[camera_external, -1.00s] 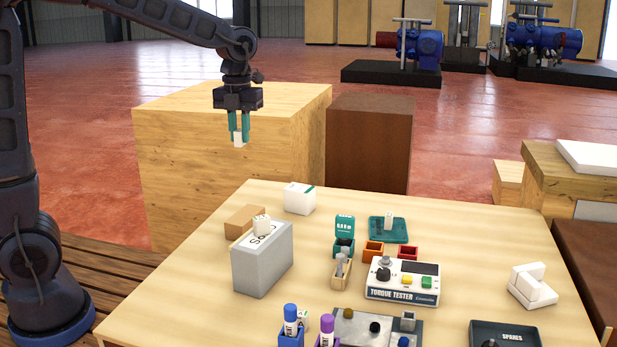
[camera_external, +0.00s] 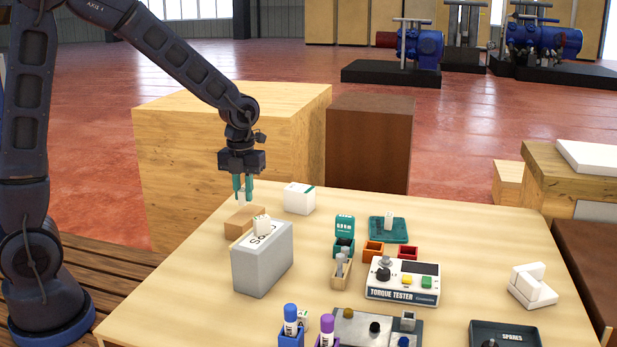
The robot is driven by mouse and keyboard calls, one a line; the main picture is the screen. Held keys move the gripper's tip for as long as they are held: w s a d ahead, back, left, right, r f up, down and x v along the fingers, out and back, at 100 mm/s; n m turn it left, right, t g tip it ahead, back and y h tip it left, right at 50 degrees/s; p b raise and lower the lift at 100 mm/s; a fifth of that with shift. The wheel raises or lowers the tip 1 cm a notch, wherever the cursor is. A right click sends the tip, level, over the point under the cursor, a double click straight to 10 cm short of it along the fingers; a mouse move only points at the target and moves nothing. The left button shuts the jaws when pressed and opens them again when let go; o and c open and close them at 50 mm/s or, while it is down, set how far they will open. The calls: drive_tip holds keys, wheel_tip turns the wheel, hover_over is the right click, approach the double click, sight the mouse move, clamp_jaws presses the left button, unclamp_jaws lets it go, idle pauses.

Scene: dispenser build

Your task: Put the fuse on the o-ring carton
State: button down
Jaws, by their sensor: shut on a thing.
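My gripper (camera_external: 243,188) points down with its teal fingers shut on a small white piece, which I take to be the fuse (camera_external: 242,198). The piece hangs upright between the fingertips, its lower end showing. It appears just above a small plain brown carton (camera_external: 239,222) at the table's left side; I cannot tell the exact gap. No o-ring label is readable on any box. A white box with a green stripe (camera_external: 299,199) stands right of the gripper and could also be a carton.
A torque tester (camera_external: 402,281), a teal tray (camera_external: 388,230) and small bins stand further right. The right part of the wooden table (camera_external: 480,240) has clear room.

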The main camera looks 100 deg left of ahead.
sight(243, 201)
drive_tip(key=shift+f, duration=1.45)
drive_tip(key=shift+f, duration=0.15)
drive_tip(key=c, duration=1.3)
unclamp_jaws()
drive_tip(key=shift+c, duration=0.2)
